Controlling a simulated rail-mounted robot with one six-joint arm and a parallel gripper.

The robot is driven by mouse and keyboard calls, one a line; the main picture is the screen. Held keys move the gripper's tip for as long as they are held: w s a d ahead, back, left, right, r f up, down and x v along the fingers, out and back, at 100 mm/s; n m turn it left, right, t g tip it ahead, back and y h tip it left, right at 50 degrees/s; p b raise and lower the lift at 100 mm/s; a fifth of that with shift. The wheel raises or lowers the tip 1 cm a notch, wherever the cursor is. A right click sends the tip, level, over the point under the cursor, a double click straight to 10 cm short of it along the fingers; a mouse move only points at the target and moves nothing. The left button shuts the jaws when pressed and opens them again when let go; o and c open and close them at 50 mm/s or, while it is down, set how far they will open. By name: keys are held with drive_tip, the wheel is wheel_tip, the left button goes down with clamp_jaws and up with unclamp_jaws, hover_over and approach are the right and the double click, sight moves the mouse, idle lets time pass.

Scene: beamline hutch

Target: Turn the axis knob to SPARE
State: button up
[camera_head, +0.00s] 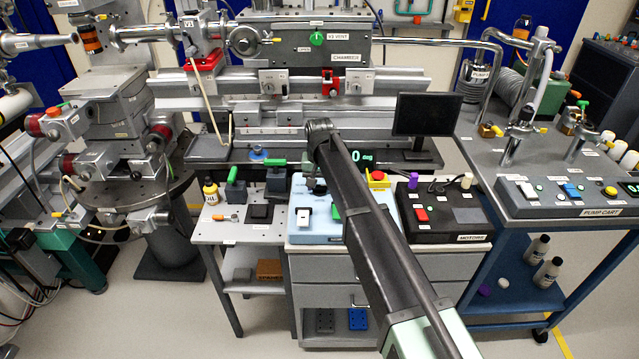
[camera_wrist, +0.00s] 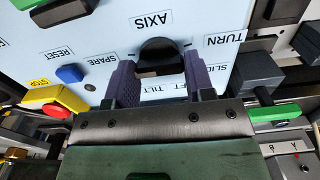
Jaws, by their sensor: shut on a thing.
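The black axis knob (camera_wrist: 160,47) stands on a light blue panel (camera_wrist: 95,35) in the wrist view, beside the AXIS label. My gripper (camera_wrist: 160,80) has its two purple fingers on either side of the knob and is shut on it. The SPARE label (camera_wrist: 98,60) is left of the knob, with TURN and SLIDE to the right and LIFT and TILT below; the lettering is upside down. The pointer of the knob is not clear. In the head view the panel (camera_head: 300,228) is partly behind my arm, and the knob is hidden.
A blue button (camera_wrist: 69,73), a red-and-yellow stop button (camera_wrist: 62,100) and a green-topped lever (camera_wrist: 275,113) lie near the fingers. A green-digit display (camera_head: 362,157) reads 0 deg. A black MOTORS box (camera_head: 460,220) stands right of the panel.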

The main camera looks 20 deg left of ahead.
sight(320, 185)
drive_tip(key=shift+m, duration=0.9)
drive_tip(key=o, duration=0.9)
wheel_tip(320, 185, up, 11)
drive_tip(key=p, duration=1)
drive_tip(key=shift+f+p, duration=0.1)
drive_tip(key=shift+p, duration=0.3)
